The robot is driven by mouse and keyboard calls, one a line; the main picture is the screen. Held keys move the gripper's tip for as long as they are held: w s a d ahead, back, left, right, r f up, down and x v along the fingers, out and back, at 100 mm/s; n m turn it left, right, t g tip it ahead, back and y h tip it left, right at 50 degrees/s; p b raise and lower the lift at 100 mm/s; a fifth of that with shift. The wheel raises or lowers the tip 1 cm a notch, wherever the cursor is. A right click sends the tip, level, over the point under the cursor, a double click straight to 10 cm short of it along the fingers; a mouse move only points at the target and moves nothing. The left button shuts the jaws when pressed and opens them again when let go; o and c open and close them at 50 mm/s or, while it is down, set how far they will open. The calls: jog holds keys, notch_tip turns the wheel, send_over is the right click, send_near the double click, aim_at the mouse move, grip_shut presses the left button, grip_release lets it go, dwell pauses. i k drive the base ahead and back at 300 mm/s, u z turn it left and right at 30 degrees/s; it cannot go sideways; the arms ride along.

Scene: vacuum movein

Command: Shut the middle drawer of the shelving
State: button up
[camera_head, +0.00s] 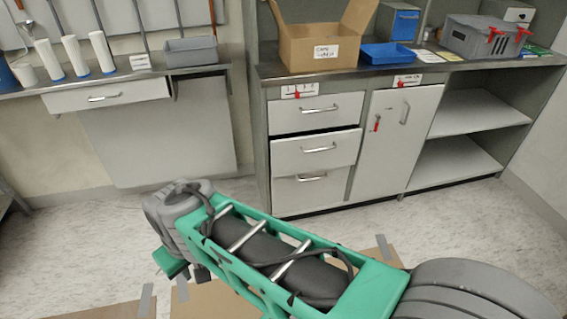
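The shelving's middle drawer (315,151) is a light grey front with a metal bar handle, in the cabinet under the right-hand counter. It stands out a little from the cabinet, with its front forward of the top drawer (316,114). The bottom drawer (308,191) is below it and partly overlapped by it. My green and grey arm crosses the foreground, in front of and below the drawers, apart from them. I cannot make out my gripper's fingers; small green and dark parts show under the arm's far end.
Right of the drawers are a closed cabinet door (397,138) and open shelves (462,160). A cardboard box (318,48), a blue tray (389,55) and a grey toolbox (484,37) stand on the counter. Floor before the drawers is clear; cardboard sheets (115,311) lie nearer.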

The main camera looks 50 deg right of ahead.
aim_at(308, 151)
jog(key=u, duration=0.25)
jog(key=k, duration=0.45)
jog(key=u, duration=0.35)
jog(key=i, duration=1)
jog(key=z, duration=1.3)
jog(key=i, duration=1.1)
jog(key=z, duration=0.15)
